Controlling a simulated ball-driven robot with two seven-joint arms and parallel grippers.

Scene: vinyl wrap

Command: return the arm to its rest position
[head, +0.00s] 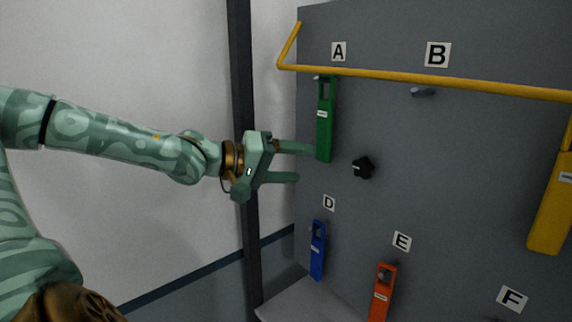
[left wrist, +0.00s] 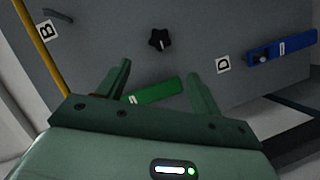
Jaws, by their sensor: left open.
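My left arm reaches in from the left in the head view. My left gripper (head: 298,163) is open, its two fingers pointing right toward the grey panel (head: 450,190). Nothing shows between the fingers in the head view. A green tag (head: 324,130) hangs under label A, just beyond the upper fingertip; whether they touch I cannot tell. In the left wrist view the open left gripper (left wrist: 160,85) shows both fingers, with the green tag (left wrist: 155,92) lying across the view between and behind them. My right gripper is not in view.
A yellow rail (head: 430,80) runs across the panel top. A black knob (head: 363,167) sits mid-panel. Blue (head: 317,255), orange (head: 381,295) and yellow (head: 552,205) tags hang around it. An empty peg (head: 423,92) is under B. A dark post (head: 243,80) stands behind my gripper.

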